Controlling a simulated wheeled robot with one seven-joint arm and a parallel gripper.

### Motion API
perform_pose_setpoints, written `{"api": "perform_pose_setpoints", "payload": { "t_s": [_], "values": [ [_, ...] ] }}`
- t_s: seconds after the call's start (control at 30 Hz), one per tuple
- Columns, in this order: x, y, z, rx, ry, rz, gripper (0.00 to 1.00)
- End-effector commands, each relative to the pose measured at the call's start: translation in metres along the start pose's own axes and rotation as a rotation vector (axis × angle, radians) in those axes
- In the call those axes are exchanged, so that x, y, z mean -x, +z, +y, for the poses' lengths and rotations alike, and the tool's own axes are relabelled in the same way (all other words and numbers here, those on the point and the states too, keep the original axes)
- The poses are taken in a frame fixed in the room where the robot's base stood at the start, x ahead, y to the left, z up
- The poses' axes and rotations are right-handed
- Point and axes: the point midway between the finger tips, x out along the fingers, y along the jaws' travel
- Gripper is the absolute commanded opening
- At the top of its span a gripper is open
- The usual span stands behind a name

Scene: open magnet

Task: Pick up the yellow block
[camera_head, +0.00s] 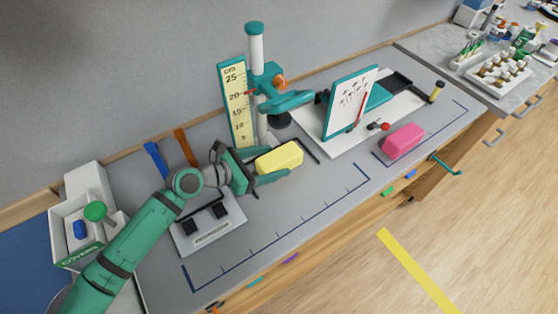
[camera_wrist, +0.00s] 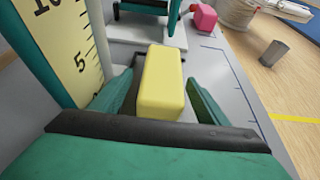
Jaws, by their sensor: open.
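The yellow block (camera_head: 279,158) lies on the grey bench top, to the right of the yellow height scale. My gripper (camera_head: 268,165) is open, and its green fingers lie on either side of the block. In the wrist view the yellow block (camera_wrist: 162,82) sits between the two fingers, with a visible gap to the right finger. The left finger is nearer to the block, and I cannot tell whether it touches.
The yellow cm scale (camera_head: 236,105) and a teal stand (camera_head: 258,95) rise just behind the block. A pink block (camera_head: 403,140) and a tilted white board (camera_head: 350,105) are to the right. A grey device (camera_head: 208,225) lies below my wrist. The front bench strip is clear.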

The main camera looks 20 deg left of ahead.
Motion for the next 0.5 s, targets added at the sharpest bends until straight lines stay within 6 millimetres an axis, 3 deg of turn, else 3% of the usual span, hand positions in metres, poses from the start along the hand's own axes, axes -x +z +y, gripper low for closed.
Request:
{"api": "perform_pose_setpoints", "payload": {
  "t_s": [0.23, 0.5],
  "values": [
    [-0.035, 0.002, -0.003, 0.002, -0.001, -0.002, 0.69],
    [-0.043, 0.002, -0.003, 0.001, 0.0, -0.001, 0.69]
  ]
}}
